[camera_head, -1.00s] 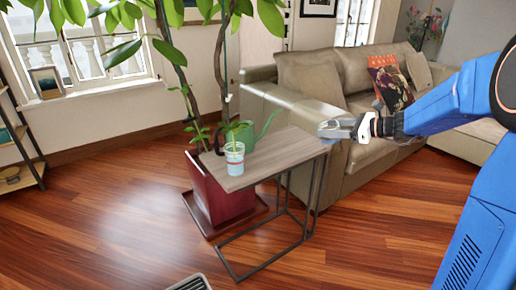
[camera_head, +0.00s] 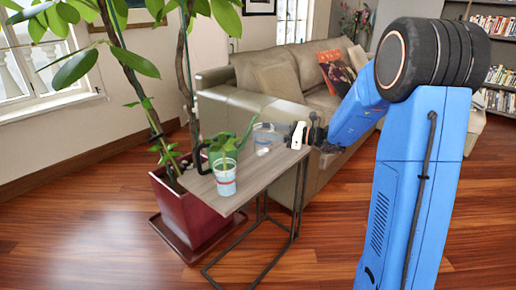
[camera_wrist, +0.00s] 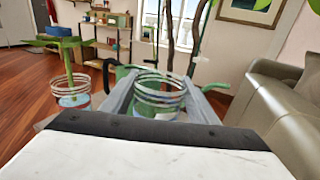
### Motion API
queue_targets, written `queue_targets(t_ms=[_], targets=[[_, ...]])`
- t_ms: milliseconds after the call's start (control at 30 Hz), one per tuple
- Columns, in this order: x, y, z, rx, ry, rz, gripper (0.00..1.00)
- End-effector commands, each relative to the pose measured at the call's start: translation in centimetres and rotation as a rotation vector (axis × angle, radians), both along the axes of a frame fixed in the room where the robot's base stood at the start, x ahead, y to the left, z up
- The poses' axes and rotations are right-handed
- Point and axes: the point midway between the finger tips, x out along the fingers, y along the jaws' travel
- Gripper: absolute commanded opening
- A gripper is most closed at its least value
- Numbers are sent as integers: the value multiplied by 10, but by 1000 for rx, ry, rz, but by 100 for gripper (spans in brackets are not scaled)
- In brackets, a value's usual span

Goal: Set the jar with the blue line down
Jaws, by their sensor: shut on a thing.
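My gripper (camera_head: 272,136) is shut on a clear glass jar (camera_head: 264,142), at the far right end of the small side table (camera_head: 262,174). In the wrist view the jar (camera_wrist: 158,103) stands upright between the two fingers, with thin bands around it; their colours are hard to tell. I cannot tell whether its base touches the tabletop. A second jar (camera_head: 225,182), pale blue with a reddish band and a green sprig, stands on the near left part of the table. It also shows in the wrist view (camera_wrist: 72,97).
A green watering can (camera_head: 226,146) stands on the table behind the second jar. A potted tree (camera_head: 190,212) in a red planter is at the left. A sofa (camera_head: 240,99) lies behind. The table's front right is bare.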

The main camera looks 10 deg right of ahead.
Motion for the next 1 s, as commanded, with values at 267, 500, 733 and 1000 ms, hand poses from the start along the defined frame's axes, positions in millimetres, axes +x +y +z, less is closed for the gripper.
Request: queue_targets(t_ms=[267, 500, 733, 1000], targets=[[0, 0, -25, 0, 0, 0, 32], [0, 0, -52, -1, 2, 0, 32], [0, 0, -59, -2, -1, 0, 32], [0, 0, -60, -1, 0, 0, 73]])
